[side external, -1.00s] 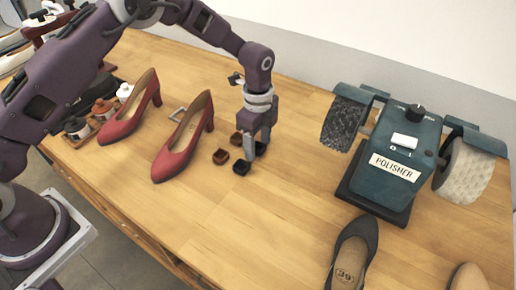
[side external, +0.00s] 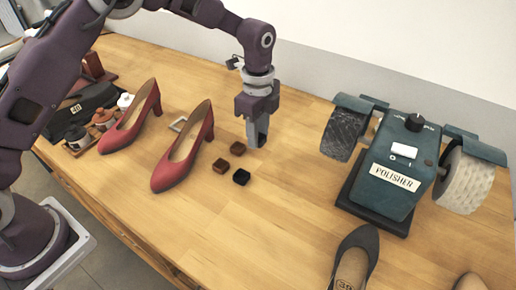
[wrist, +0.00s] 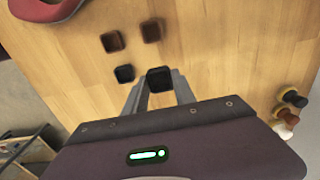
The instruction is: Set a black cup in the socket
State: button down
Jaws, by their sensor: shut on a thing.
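My gripper (side external: 257,140) is shut on a black cup (wrist: 160,79) and holds it above the wooden table.
Two red heeled shoes (side external: 186,148) (side external: 134,120) stand left of the cups. A green polisher (side external: 395,175) stands at the right, with a dark shoe (side external: 354,255) in front. Small pots (side external: 77,137) sit at the left. The table between cups and polisher is clear.

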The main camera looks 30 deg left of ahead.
notch_tip(320, 180, up, 8)
send_over(182, 126)
jog(key=shift+f, duration=6.8)
jog(key=shift+f, duration=0.4)
jog(key=c, duration=0.9)
grip_release()
jog(key=shift+c, duration=0.2)
